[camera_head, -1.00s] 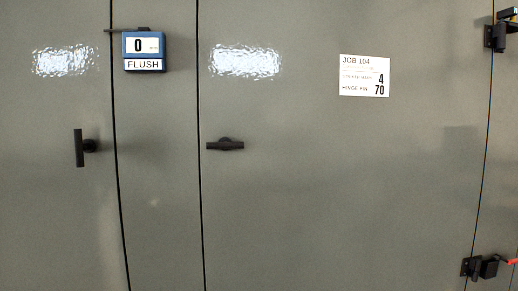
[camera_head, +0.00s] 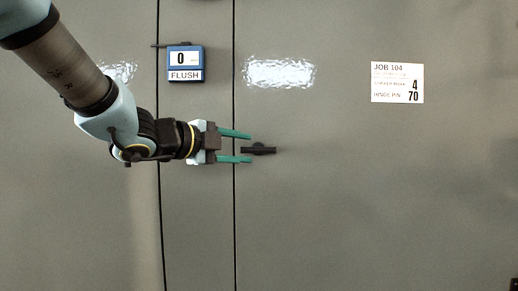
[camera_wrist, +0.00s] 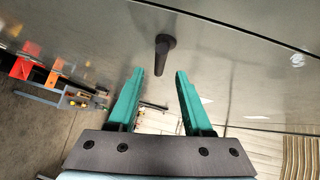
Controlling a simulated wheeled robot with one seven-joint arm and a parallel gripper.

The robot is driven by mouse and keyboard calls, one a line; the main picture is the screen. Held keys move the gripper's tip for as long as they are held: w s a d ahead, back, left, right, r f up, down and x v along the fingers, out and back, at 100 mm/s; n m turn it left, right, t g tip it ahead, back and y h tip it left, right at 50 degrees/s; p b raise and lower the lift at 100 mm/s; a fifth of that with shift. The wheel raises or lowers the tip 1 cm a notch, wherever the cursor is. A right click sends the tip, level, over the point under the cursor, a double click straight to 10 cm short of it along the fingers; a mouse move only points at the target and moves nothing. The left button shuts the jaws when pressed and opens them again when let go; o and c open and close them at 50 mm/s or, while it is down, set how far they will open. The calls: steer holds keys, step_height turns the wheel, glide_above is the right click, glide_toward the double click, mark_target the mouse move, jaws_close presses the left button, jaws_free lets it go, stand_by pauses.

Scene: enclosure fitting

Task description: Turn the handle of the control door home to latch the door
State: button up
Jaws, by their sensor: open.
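The black bar handle (camera_head: 263,150) lies horizontal on the grey door (camera_head: 330,210), just right of a vertical seam. It also shows in the wrist view (camera_wrist: 165,44), its bar pointing back toward my fingertips. My gripper (camera_head: 250,148) reaches in from the left with its green fingers spread, one above and one below the handle's left end in the picture. In the wrist view my gripper (camera_wrist: 160,72) is open, and the handle's near end lies around the gap between the tips. I see no contact; whether the bar is fully between the fingers I cannot tell.
A blue gauge (camera_head: 186,57) reading 0, with a FLUSH label, sits on the narrow panel above my wrist. A white JOB 104 card (camera_head: 397,83) is on the door at the right. The door face around the handle is otherwise clear.

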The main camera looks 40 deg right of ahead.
mark_target(256, 150)
steer(key=d, duration=0.4)
steer(key=d+p, duration=0.1)
steer(key=d, duration=0.1)
steer(key=shift+w+f, duration=0.35)
steer(key=shift+f, duration=0.05)
steer(key=shift+a, duration=0.1)
jaws_close()
steer(key=shift+f, duration=0.1)
